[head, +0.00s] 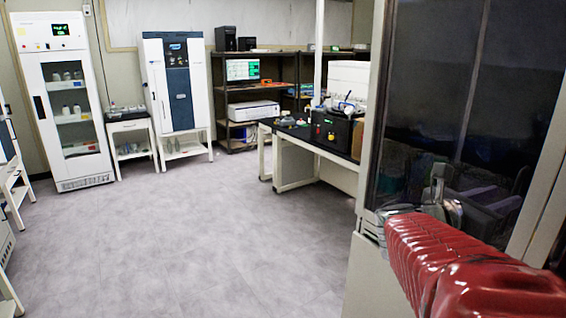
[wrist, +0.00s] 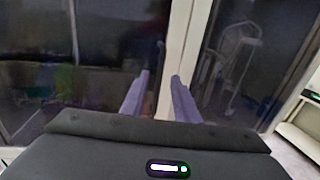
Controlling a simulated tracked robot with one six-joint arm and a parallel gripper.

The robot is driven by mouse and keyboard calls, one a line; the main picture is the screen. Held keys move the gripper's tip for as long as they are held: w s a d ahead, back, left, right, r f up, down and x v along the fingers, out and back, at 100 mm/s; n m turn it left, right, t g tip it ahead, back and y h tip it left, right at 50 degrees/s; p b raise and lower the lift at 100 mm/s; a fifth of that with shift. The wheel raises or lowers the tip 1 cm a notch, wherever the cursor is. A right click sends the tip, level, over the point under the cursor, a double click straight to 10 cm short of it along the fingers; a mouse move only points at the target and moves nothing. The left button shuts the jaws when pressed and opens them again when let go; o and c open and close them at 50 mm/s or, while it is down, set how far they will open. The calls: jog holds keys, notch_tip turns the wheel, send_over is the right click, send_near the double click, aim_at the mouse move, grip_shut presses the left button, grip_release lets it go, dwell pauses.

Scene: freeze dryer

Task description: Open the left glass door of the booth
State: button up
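The booth stands at the right of the head view, with a pale frame (head: 370,125) and dark reflective glass (head: 425,85). A thin upright line divides the glass. In the wrist view, dark glass (wrist: 110,50) lies left of a pale upright frame strip (wrist: 180,40), with more glass right of it. I cannot tell which pane is the left door, and no handle shows clearly. My gripper (wrist: 161,77) has its two purple-grey fingers apart, pointing at the strip; contact cannot be told. In the head view my red-sleeved arm reaches the booth's front and hides the lower frame.
Grey floor (head: 210,230) is clear left of the booth. A bench with a black device (head: 332,132) stands behind the booth. A glass-fronted cabinet (head: 70,110), a small side table (head: 130,125) and a white-blue cabinet (head: 177,85) line the far wall.

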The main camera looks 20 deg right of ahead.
aim_at(514, 194)
jog(key=shift+s+d, duration=0.1)
jog(key=shift+d, duration=3.15)
jog(key=shift+c, duration=0.3)
grip_shut()
jog(key=shift+a, duration=0.25)
jog(key=shift+d, duration=0.15)
